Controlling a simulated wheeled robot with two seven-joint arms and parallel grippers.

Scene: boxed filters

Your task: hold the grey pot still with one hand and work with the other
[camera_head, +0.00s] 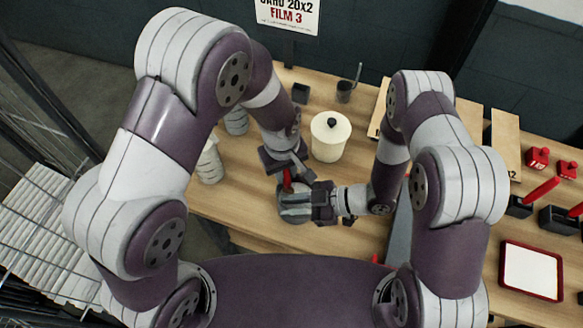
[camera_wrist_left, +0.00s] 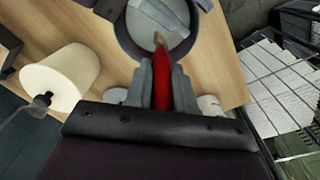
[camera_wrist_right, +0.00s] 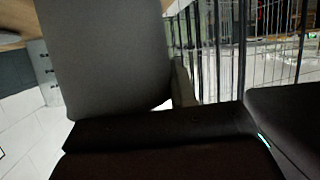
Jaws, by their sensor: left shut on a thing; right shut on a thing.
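The grey pot (camera_head: 293,214) stands on the wooden table in front of me. My right gripper (camera_head: 312,203) is shut on its right side. In the right wrist view the pot's grey wall (camera_wrist_right: 100,60) fills much of the picture, and the fingertips are mostly hidden. My left gripper (camera_head: 288,178) is above the pot, shut on a red tool (camera_head: 287,183). In the left wrist view the red tool (camera_wrist_left: 160,88) sits between the fingers (camera_wrist_left: 160,80). Its brownish tip points into the open pot (camera_wrist_left: 126,40), over a pale inside. I cannot tell whether the tip touches the bottom.
A cream lidded canister (camera_head: 330,140) stands just behind the pot. White stacked rolls (camera_head: 210,163) stand to the left. A dark cup (camera_head: 345,90) is at the back. A red-rimmed tray (camera_head: 531,271) and small red items (camera_head: 538,158) lie at the right.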

